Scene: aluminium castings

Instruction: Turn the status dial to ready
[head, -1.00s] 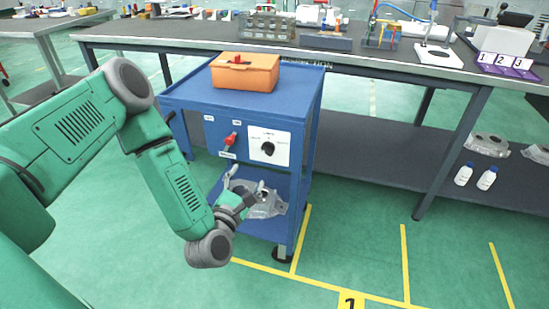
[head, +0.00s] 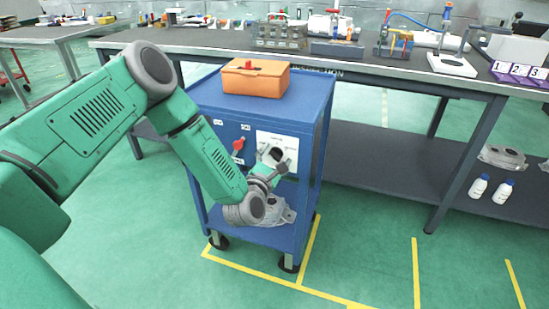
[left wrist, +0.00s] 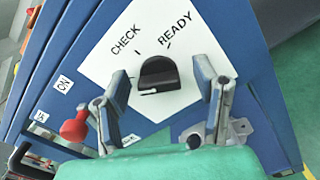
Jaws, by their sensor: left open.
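The status dial is a black knob (left wrist: 158,73) on a white plate (left wrist: 110,65) on the front of the blue cart. The words CHECK and READY are printed above it in the left wrist view. A small white mark shows at the knob's lower edge; I cannot tell which word it matches. My left gripper (left wrist: 163,72) is open, with one finger on each side of the knob and gaps visible to both. In the head view the left gripper (head: 273,162) is in front of the plate and partly hides the dial. My right gripper is not in view.
A red switch (head: 239,144) sits left of the plate; it also shows in the left wrist view (left wrist: 75,126). An orange box (head: 255,80) stands on the cart top (head: 308,100). A metal casting (head: 283,212) lies on the lower shelf. A long bench (head: 390,75) stands behind.

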